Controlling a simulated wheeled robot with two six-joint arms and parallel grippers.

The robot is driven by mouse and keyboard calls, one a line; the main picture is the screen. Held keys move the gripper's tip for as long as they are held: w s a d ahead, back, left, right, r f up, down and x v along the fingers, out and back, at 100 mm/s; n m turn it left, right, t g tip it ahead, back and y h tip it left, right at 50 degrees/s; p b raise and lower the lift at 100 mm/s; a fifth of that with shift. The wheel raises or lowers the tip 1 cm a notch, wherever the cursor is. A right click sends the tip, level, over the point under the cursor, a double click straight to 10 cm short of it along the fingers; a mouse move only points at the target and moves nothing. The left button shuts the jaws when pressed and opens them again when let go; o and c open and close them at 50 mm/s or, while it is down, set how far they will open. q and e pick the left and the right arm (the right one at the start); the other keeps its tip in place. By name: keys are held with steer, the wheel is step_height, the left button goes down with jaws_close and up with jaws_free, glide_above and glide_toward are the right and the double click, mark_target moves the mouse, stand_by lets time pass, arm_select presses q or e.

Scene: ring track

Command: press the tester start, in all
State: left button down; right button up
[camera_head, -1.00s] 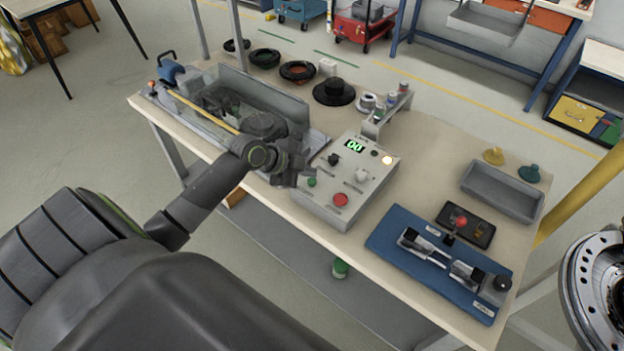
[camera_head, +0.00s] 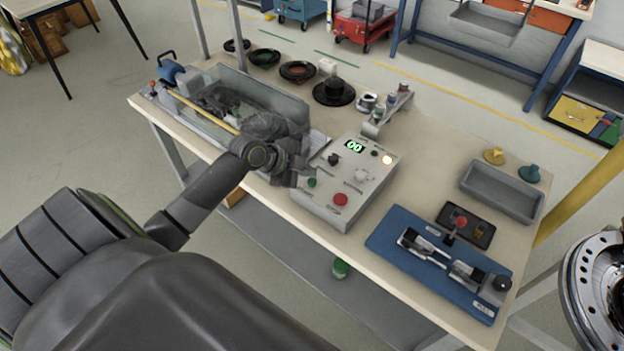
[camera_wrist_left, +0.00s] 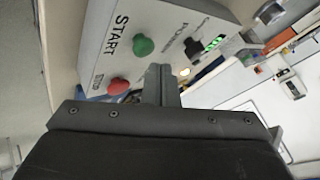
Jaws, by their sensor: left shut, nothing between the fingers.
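The tester is a light grey box (camera_head: 318,205) with a sloped panel at the middle of the bench. Its green start button (camera_head: 311,182) is at the panel's left side, and a red button (camera_head: 340,199) is to the right of it. In the left wrist view the green button (camera_wrist_left: 143,46) is beside the word START, with the red button (camera_wrist_left: 118,86) below it. My left gripper (camera_head: 297,178) is shut and empty, close to the green button. A gap between fingertips and button shows in the wrist view.
A clear-covered fixture (camera_head: 250,100) stands left of the tester. A blue board (camera_head: 400,258) with clamps lies to the right. A grey tray (camera_head: 500,197) is at the right end of the bench. Black round spools line the back edge.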

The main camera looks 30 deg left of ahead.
arm_select(q)
steer(key=shift+f, duration=0.1)
steer(key=shift+f+b, duration=0.35)
steer(key=shift+b, duration=0.05)
